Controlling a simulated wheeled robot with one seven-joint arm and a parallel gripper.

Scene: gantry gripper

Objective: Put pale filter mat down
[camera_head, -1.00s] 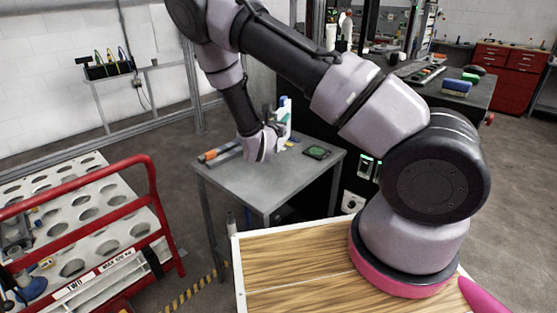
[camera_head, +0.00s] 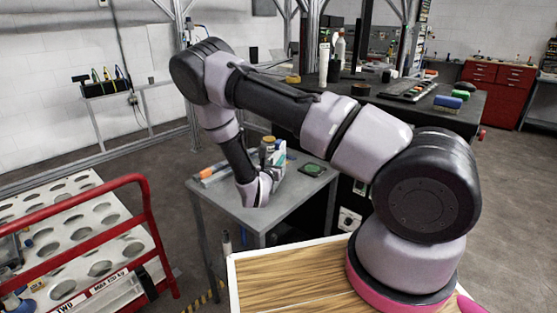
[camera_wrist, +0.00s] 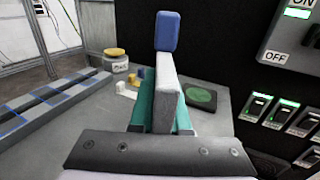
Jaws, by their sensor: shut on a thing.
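In the wrist view, a pale slab, apparently the pale filter mat (camera_wrist: 165,102), stands on edge between the teal fingers of my gripper (camera_wrist: 160,92). My gripper is shut on it. A blue block (camera_wrist: 167,31) shows at the slab's far end; I cannot tell whether it is joined to it. In the head view my gripper (camera_head: 271,166) is low over the grey side table (camera_head: 285,197), with white and teal parts showing beside it. The mat's lower edge is hidden, so contact with the table cannot be told.
A dark square pad with a green disc (camera_head: 312,169) lies to the right of my gripper. A yellow-lidded jar (camera_wrist: 116,61) and small blocks stand beyond. Grey rails (camera_wrist: 55,98) lie on the left. A dark panel with switches (camera_wrist: 285,112) rises at right. The table's near part looks clear.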

